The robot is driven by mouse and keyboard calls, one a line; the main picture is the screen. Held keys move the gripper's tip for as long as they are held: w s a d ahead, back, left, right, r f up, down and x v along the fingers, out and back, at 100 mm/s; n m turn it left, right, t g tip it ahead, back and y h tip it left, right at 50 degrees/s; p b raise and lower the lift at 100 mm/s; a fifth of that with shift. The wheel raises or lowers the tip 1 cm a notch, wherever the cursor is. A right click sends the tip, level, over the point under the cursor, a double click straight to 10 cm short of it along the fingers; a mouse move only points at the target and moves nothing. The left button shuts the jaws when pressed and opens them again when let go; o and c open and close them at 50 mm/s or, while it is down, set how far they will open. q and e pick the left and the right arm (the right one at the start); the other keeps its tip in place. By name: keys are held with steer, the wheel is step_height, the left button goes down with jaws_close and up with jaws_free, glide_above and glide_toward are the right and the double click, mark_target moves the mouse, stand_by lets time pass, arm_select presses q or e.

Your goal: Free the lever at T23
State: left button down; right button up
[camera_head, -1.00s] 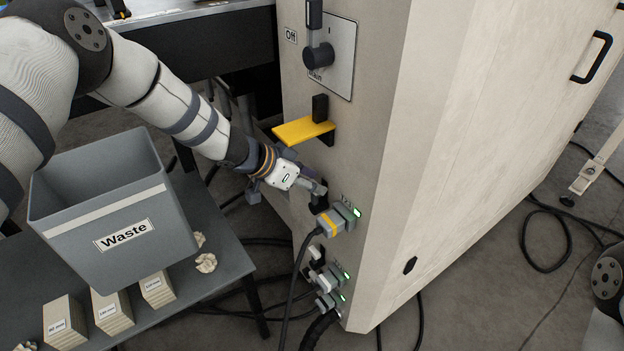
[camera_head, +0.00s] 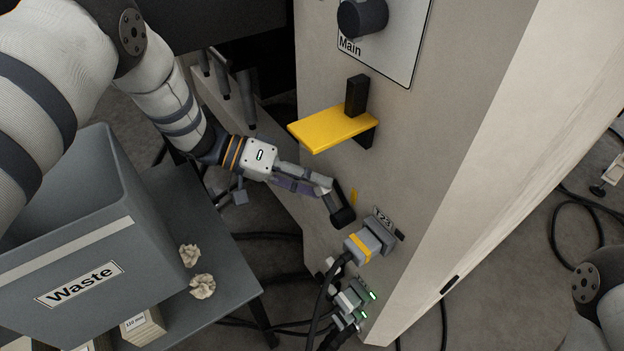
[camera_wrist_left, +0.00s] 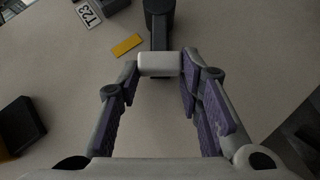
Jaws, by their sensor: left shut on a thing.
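The T23 lever (camera_head: 343,208) is a dark arm on the side of the pale cabinet (camera_head: 430,130), just above the grey T23 plug (camera_head: 366,245) with its yellow band. A small yellow mark (camera_head: 354,196) shows beside it. My left gripper (camera_head: 326,187) is shut on the lever's end. In the left wrist view the lever (camera_wrist_left: 160,32) runs from its dark pivot to a pale end piece (camera_wrist_left: 160,64) between the fingertips. The T23 label (camera_wrist_left: 87,14) is at upper left there. The lamp by the T23 plug looks dark. My right gripper is out of view.
A yellow shelf-like plate (camera_head: 332,128) with a black block juts out above my left gripper. Lower plugs (camera_head: 350,300) with green lamps and hanging cables are below. The grey Waste bin (camera_head: 70,250) stands on a table (camera_head: 225,265) with crumpled paper at left.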

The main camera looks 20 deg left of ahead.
arm_select(q)
steer(key=shift+w+a+f+n+g+h+b, duration=0.2)
steer(key=shift+f+n+h+b, duration=0.35)
steer(key=shift+b, duration=0.4)
steer(key=shift+w+a+f+n+g+h+b, duration=0.1)
steer(key=shift+a+f+n+h+b, duration=0.2)
steer(key=shift+f+h+b, duration=0.5)
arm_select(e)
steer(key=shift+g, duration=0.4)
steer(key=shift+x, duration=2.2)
arm_select(q)
steer(key=shift+d+r+y, duration=0.1)
steer(key=shift+r+y, duration=0.1)
steer(key=shift+y, duration=0.05)
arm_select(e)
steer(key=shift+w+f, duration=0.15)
arm_select(q)
steer(key=c, duration=1.1)
jaws_free()
